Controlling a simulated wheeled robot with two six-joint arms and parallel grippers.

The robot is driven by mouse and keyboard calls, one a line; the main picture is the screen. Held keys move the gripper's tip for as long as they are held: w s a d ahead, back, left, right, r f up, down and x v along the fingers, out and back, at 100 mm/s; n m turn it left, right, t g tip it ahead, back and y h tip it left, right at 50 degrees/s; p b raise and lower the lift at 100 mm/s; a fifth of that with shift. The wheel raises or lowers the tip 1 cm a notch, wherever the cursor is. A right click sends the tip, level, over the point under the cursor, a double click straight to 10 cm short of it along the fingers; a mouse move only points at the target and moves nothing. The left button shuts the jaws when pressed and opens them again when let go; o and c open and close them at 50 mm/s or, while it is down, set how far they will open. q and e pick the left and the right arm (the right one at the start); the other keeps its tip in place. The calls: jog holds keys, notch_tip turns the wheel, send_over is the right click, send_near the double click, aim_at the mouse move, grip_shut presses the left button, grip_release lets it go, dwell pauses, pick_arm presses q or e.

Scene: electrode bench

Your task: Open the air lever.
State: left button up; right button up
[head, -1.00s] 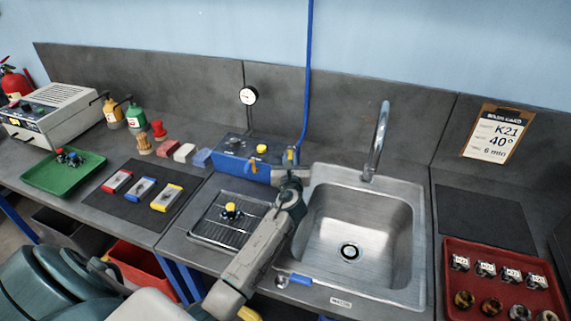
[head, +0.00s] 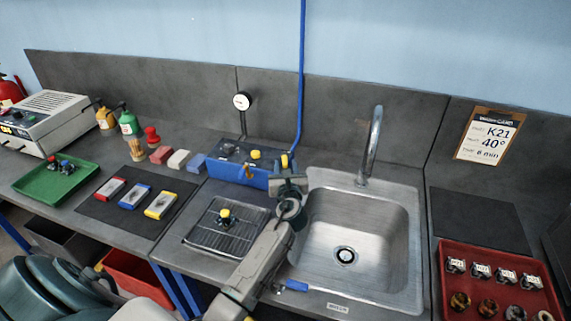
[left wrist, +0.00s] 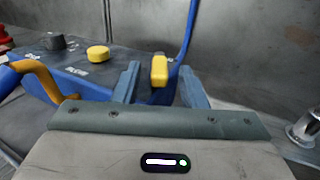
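The air lever is a small yellow handle (head: 285,160) at the foot of the blue hose, at the right end of the blue box (head: 240,174). In the left wrist view the yellow lever (left wrist: 159,70) stands upright between my left gripper's two blue-grey fingers. My left gripper (left wrist: 160,82) is open, with a gap on both sides of the lever. I cannot tell how far the fingertips reach past it. In the head view my left wrist partly hides the gripper's fingers. My right gripper is not in view.
A yellow knob (left wrist: 98,53) and a dark knob (left wrist: 54,42) sit on the box left of the gripper. The sink (head: 398,235) and tap (head: 371,145) are to the right. A wire rack (head: 222,240) lies in front.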

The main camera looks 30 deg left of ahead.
pick_arm(q)
jog(key=p+v, duration=0.2)
jog(key=v, duration=0.7)
jog(key=shift+s+d, duration=0.2)
